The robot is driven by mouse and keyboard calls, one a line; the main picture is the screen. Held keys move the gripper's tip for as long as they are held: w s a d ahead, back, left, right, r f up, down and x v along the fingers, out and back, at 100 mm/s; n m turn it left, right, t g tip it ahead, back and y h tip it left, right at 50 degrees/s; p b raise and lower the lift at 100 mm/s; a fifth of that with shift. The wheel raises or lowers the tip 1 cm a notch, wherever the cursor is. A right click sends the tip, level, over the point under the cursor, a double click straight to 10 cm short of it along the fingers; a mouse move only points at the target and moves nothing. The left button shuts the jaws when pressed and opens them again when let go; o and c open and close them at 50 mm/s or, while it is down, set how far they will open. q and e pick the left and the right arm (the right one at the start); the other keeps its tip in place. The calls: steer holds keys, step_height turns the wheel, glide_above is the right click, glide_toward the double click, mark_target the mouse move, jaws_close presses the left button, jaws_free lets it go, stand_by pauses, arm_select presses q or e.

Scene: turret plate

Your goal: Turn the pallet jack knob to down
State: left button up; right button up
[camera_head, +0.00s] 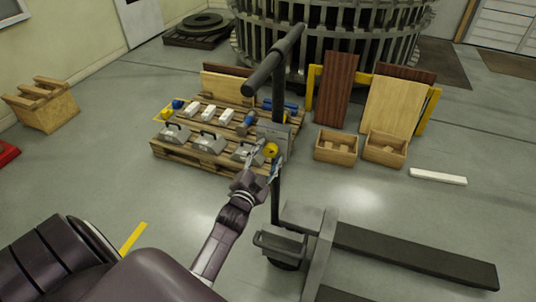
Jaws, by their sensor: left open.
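The pallet jack (277,205) stands upright in the middle, with a dark T-shaped handle (275,62) on top and its black forks (410,256) reaching to the lower right. A yellow round knob (271,149) sits on the grey plate (274,131) partway up its post. My left gripper (266,160) is open, its fingers pointing up at the knob from just below. The fingertips are very close to the knob; I cannot tell whether they touch it. Which way the knob is set is too small to tell. My right gripper is out of view.
Behind the jack lies a wooden pallet (170,150) with grey weights, white blocks and blue parts. Two wooden boxes (336,157) and a white bar (438,176) are on the floor at right. Boards lean on a yellow frame (428,112). Floor at left is mostly clear.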

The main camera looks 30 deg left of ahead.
arm_select(q)
steer(key=shift+s, duration=0.1)
steer(key=v, duration=1.2)
steer(key=s+d+f+n+g+h, duration=0.1)
steer(key=s+d+f+g, duration=0.25)
steer(key=f, duration=0.85)
steer(key=s+d+f+g+h, duration=0.15)
steer(key=s+d+f, duration=0.25)
steer(key=f, duration=0.7)
steer(key=s+d+f+n+g+h, duration=0.1)
steer(key=s+d+f+g, duration=0.25)
steer(key=f, duration=0.85)
steer(key=s+f+g, duration=0.2)
steer(key=s+f, duration=0.3)
steer(key=s, duration=0.4)
steer(key=s+f+n+g, duration=0.1)
steer(key=s+f+g, duration=0.2)
steer(key=s, duration=0.7)
steer(key=s+f+g, duration=0.3)
steer(key=s+f, duration=0.5)
steer(key=s, duration=0.2)
steer(key=shift+d, duration=0.2)
steer(key=shift+s+h, duration=0.1)
steer(key=shift+h, duration=0.15)
